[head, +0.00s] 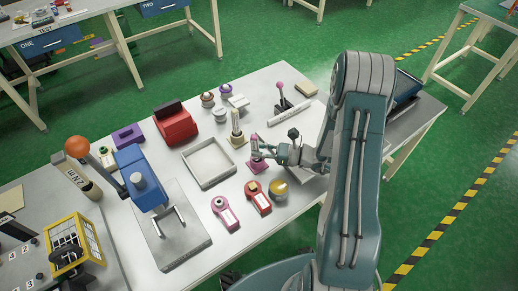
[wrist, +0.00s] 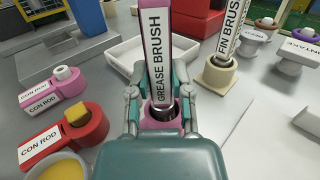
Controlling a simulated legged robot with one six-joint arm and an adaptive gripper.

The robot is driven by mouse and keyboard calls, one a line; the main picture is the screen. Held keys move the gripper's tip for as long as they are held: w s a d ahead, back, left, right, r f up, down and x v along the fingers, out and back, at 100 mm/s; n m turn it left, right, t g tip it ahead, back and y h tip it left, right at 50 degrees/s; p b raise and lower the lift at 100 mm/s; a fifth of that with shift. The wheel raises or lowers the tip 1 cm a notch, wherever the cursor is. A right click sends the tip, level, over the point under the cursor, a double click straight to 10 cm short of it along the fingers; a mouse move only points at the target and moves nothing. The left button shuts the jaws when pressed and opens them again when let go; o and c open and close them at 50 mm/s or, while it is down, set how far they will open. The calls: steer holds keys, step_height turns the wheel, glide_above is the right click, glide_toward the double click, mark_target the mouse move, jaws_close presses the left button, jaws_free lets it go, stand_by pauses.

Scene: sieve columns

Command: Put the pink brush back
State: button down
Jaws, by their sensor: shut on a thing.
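The pink brush (wrist: 157,50), labelled GREASE BRUSH, stands about upright in the wrist view. My gripper (wrist: 160,98) is shut on its lower part, with one finger on each side. The pink holder (wrist: 153,123) is right below, and the brush's dark lower end is at its round opening. How deep the end sits is hidden by my fingers and wrist. In the head view the pink brush (head: 255,141) shows above the pink holder (head: 257,166), with my gripper (head: 262,153) at its right side.
The fin brush (wrist: 231,28) stands in a beige holder (wrist: 217,76) close by on the right. A pink con rod (wrist: 55,97) and a red con rod (wrist: 72,135) lie left, near a yellow-topped round container (head: 278,189). A white tray (head: 208,163) lies behind.

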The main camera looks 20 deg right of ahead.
steer(key=shift+d, duration=0.35)
steer(key=c, duration=0.5)
jaws_free()
steer(key=shift+c, duration=0.2)
steer(key=shift+a, duration=0.1)
